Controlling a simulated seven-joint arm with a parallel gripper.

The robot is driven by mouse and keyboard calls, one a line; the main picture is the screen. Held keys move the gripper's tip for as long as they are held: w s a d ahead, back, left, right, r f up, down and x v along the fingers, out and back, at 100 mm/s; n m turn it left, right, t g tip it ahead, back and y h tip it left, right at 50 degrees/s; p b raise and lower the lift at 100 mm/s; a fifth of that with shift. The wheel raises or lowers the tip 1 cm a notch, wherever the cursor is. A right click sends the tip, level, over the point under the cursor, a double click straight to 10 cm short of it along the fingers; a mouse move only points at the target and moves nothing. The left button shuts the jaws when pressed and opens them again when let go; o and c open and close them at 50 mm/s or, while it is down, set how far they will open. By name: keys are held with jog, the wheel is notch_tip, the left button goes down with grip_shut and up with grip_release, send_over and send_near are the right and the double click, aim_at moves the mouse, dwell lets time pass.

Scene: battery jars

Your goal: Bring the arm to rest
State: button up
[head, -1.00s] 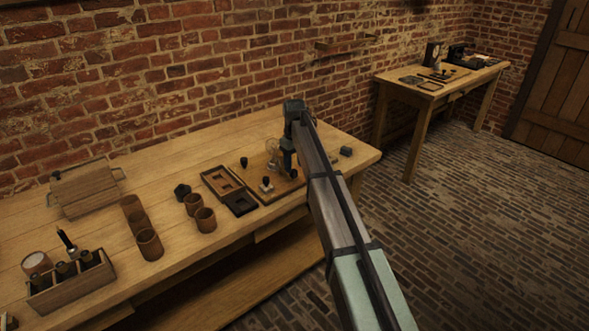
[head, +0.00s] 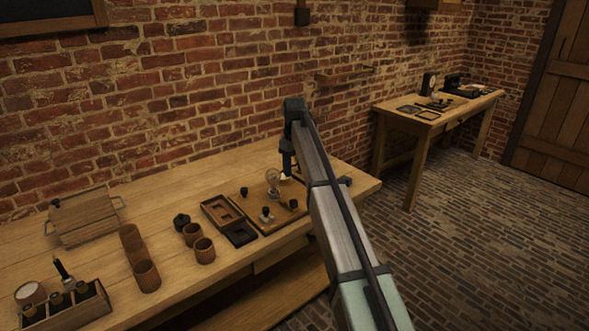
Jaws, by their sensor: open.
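My gripper (head: 287,170) hangs from the end of my raised arm, above the back right part of the workbench (head: 150,195). Its fingertips are small and dark in the head view, and nothing shows held between them. A wooden board with a glass bulb (head: 273,177) and several small dark knobs lies below and beside it. The gripper appears just right of the bulb in the picture and higher than the board. My arm hides part of the bench's right end.
Brown jars (head: 147,276), a dark lidded piece (head: 181,220), an open wooden case (head: 222,211) and a bottle crate (head: 68,305) stand on the bench. A wooden box (head: 85,217) stands at the back left. A second table (head: 428,115) stands at the right. The floor between is clear.

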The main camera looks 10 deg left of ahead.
jog(key=s+d+f+m, duration=0.2)
jog(key=s+d+f, duration=0.6)
jog(key=f, duration=0.3)
jog(key=s+d+f+m, duration=0.3)
jog(key=s+d+f, duration=0.4)
jog(key=s+f, duration=0.3)
jog(key=s+d+f+m, duration=0.2)
jog(key=s+d+f, duration=0.55)
jog(key=f, duration=0.45)
jog(key=s+d+f+g, duration=0.1)
jog(key=s+f+g, duration=0.1)
jog(key=s+f, duration=0.6)
jog(key=s+d+f+m+g, duration=0.1)
jog(key=s+d+f+g, duration=0.1)
jog(key=s+f, duration=0.7)
jog(key=s+d+f+m+g, duration=0.1)
jog(key=s+f, duration=0.7)
jog(key=s, duration=1.3)
jog(key=shift+s+d+f+g, duration=0.25)
jog(key=shift+s+f+g, duration=0.05)
jog(key=shift+g, duration=0.6)
